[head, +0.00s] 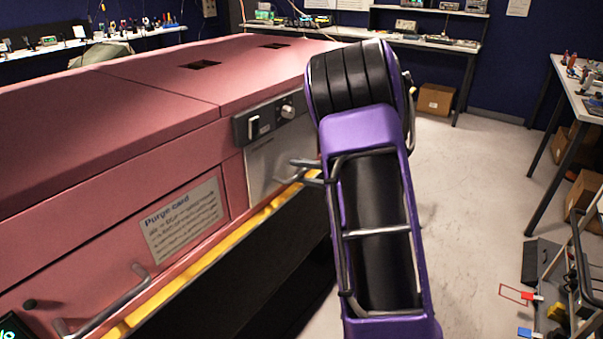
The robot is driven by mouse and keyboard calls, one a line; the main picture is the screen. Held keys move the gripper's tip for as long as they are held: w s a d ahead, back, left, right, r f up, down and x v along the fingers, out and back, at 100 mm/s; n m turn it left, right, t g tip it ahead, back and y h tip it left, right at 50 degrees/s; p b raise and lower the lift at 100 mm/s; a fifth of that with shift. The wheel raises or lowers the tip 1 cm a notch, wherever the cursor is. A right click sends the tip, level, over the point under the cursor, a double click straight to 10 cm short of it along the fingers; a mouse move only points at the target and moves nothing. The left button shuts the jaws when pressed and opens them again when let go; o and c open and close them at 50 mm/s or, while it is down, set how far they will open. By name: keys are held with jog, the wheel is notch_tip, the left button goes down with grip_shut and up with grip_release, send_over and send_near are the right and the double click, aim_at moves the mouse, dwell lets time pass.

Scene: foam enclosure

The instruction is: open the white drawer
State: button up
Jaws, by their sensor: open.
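The white drawer (279,158) shows as a pale, flat front panel near the right end of the long pink cabinet (170,155). It sits below a dark control strip (268,118) with a switch and a knob. A grey bar form (305,172) stands out at its lower right, looking like its handle, and is partly covered by my purple and black arm. My arm hides the cabinet's right end and any part of the drawer behind it. My gripper is not visible. The drawer front looks flush with the cabinet face.
A yellow rail (215,248) runs under the cabinet's front. A pink drawer with a grey handle (112,303) and a "Purge card" label (183,219) is at the lower left. Grey floor (465,200) is clear to the right. A cluttered cart (560,290) stands at lower right.

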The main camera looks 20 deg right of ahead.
grip_shut()
dwell(1.4)
